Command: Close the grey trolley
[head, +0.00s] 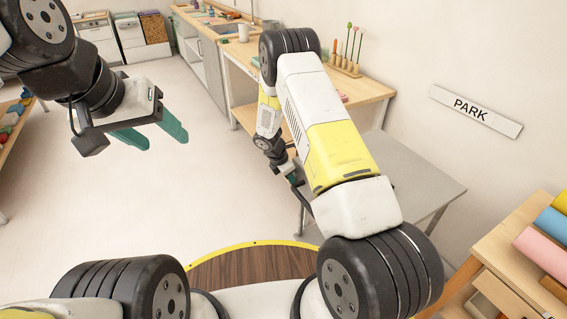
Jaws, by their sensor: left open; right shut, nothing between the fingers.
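A grey-topped piece with thin metal legs (428,182) stands at the right, below the PARK sign. It may be the grey trolley; my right arm covers its left part, and no door or drawer on it shows. My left gripper (164,140) is open and empty, over bare floor at the upper left, well away from the grey piece. My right gripper (293,179) is shut, at the left edge of the grey piece. It is mostly hidden by my own arm, and I cannot tell whether it touches the piece.
A PARK sign (475,110) is on the right wall. A wooden table with pegs (375,92) stands behind the grey piece. A wooden unit with coloured rolls (482,238) is at the lower right. White appliances (100,40) stand at the back left. The middle floor is clear.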

